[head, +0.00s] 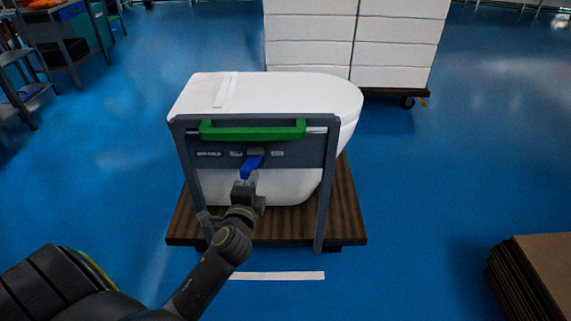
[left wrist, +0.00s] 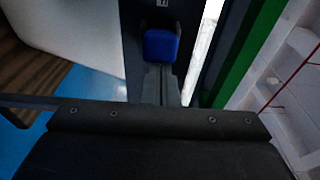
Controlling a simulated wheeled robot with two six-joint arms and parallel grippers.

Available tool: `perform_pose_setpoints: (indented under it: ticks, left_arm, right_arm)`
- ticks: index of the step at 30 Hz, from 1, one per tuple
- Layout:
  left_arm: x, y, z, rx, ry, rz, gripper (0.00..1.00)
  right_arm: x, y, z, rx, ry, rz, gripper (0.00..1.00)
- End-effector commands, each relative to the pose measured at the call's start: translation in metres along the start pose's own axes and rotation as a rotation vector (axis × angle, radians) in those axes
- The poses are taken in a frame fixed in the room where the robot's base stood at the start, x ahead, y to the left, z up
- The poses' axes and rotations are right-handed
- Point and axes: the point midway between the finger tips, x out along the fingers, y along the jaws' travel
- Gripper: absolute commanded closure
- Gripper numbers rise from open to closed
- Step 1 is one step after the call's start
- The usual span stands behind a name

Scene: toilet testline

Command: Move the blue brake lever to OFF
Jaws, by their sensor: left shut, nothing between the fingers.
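The blue brake lever (head: 251,166) is on the dark grey front panel (head: 290,152) of the cart's frame, below the green handle bar (head: 254,130). In the head view it hangs down and leans slightly left. Small white labels sit beside it, too small to read. My left gripper (head: 245,183) is just below the lever. Its fingers are shut and empty. In the left wrist view the blue lever's end (left wrist: 161,45) is straight beyond the closed fingertips (left wrist: 160,75); I cannot tell whether they touch. My right gripper is not in view.
A white toilet (head: 270,90) stands on the cart's brown wooden deck (head: 345,215) behind the frame. White boxes (head: 400,40) are stacked on another cart behind. Flat cardboard (head: 520,285) lies stacked at lower right. The blue floor (head: 430,180) to the right is clear.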

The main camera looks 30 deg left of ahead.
Motion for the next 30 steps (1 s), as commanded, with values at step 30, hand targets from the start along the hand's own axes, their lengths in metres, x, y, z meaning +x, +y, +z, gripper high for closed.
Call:
perform_pose_setpoints:
  ticks: [30]
  left_arm:
    - [0.0,0.0,0.026,0.002,0.131,0.0,1.0]
  right_arm:
    - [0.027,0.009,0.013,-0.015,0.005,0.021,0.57]
